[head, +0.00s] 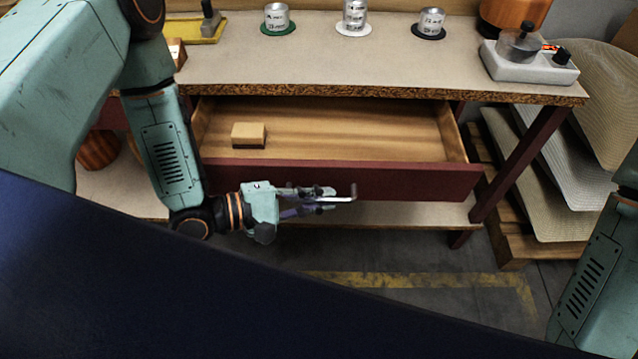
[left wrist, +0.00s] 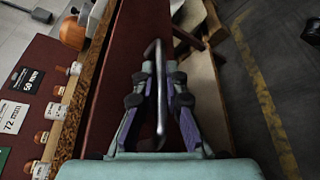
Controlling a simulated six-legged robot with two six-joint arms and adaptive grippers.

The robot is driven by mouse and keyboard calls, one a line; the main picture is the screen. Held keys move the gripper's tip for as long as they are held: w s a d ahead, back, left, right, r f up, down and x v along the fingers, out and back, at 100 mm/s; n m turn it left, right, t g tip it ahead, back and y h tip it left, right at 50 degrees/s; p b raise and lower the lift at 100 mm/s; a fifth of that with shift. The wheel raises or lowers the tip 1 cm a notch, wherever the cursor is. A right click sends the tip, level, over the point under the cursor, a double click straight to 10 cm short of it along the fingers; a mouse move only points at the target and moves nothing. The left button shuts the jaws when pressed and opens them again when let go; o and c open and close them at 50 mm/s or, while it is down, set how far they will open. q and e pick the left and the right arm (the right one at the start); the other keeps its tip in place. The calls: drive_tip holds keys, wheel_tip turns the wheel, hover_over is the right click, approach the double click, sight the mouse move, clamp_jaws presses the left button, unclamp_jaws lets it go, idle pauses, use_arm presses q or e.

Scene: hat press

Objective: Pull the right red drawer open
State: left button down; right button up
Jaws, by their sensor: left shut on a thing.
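The red drawer (head: 420,182) stands pulled out from under the workbench, its wooden inside showing in the head view. My left gripper (head: 322,198) is in front of the drawer, shut on its metal bar handle (head: 352,193). In the left wrist view the handle (left wrist: 161,100) runs between the two fingers (left wrist: 160,82), with the dark red drawer front (left wrist: 118,65) behind it. My right gripper is out of view; only part of my right arm shows at the right edge.
A small tan block (head: 249,143) lies in the drawer. On the bench top (head: 340,65) are several labelled cans and a grey device (head: 528,62) with a knob. A lower shelf (head: 400,215) lies beneath the drawer. Stacked pale sheets (head: 530,180) stand at the right.

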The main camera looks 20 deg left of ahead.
use_arm(q)
drive_tip(key=shift+s+d, duration=0.2)
drive_tip(key=shift+s, duration=0.4)
drive_tip(key=shift+s+d, duration=0.15)
drive_tip(key=shift+s, duration=0.4)
drive_tip(key=shift+f, duration=0.1)
drive_tip(key=c, duration=1.7)
unclamp_jaws()
drive_tip(key=shift+v, duration=3.75)
